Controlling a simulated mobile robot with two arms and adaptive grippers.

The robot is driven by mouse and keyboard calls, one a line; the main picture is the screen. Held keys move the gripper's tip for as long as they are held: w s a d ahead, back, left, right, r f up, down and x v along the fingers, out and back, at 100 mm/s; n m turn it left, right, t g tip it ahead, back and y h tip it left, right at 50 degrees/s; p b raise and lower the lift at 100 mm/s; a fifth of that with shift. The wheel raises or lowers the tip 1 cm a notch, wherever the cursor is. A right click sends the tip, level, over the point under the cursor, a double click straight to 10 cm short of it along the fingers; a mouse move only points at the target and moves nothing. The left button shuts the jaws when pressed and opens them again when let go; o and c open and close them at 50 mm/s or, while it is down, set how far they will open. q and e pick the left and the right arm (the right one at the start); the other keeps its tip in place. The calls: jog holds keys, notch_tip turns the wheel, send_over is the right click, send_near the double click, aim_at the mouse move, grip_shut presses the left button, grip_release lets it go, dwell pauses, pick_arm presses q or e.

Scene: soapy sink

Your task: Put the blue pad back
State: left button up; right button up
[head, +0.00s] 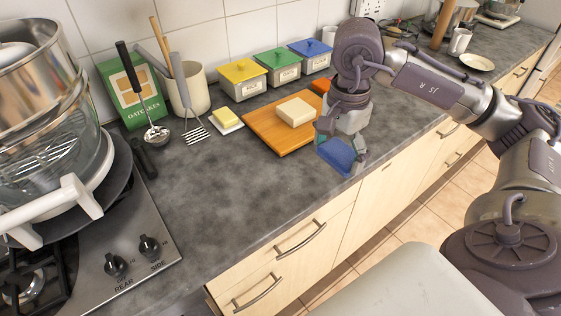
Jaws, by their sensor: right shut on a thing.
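The blue pad (335,156) is held in my right gripper (341,146), which is shut on it and points down. The pad is near the counter's front edge, just right of the wooden board. I cannot tell whether it touches the counter. Part of it is hidden by the fingers. My left gripper is not in view.
A wooden board (263,131) with a cream block (295,111) lies left of my gripper. Behind stand yellow-, green- and blue-lidded canisters (309,62). The front-middle worktop (220,190) is clear.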

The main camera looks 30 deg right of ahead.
jog(key=p, duration=0.3)
send_over(286, 186)
notch_tip(286, 186, down, 6)
jog(key=shift+f, duration=0.15)
notch_tip(286, 186, down, 3)
jog(key=shift+s+f+p, duration=0.1)
jog(key=shift+f+p, duration=0.05)
jog(key=shift+p, duration=0.3)
jog(key=shift+f, duration=0.4)
jog(key=shift+f+b, duration=0.6)
jog(key=shift+b, duration=0.2)
jog(key=o, duration=0.8)
jog(key=shift+o, duration=0.2)
